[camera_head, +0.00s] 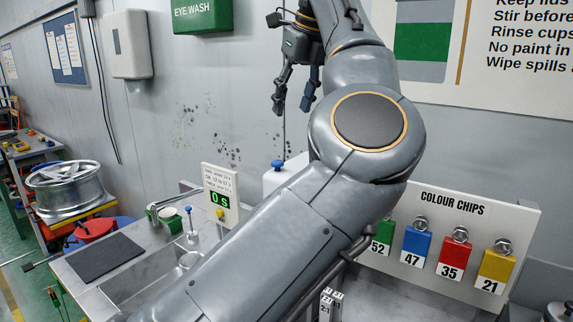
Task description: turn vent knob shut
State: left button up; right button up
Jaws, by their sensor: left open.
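My left gripper (293,103) hangs open and empty near the top middle, fingers pointing down, in front of the grey wall. My left arm crosses the middle of the view. A blue knob (278,165) sits on top of a white container (285,178), below my gripper in the picture and apart from it. My arm hides much of that container. A second, smaller blue-topped post (190,222) stands by the sink. I cannot tell for certain which one is the vent knob. My right gripper is not in view.
A sink (150,278) and dark mat (98,257) are at the lower left, with a timer panel (221,195) reading 0 s behind. A metal wheel (66,190) stands further left. A colour chips board (460,212) is at the right.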

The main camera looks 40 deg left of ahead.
aim_at(278, 162)
pick_arm(q)
jog(key=p+x, duration=0.1)
jog(key=x, duration=1.2)
jog(key=shift+a+f, duration=0.25)
jog(key=shift+f, duration=0.05)
grip_shut()
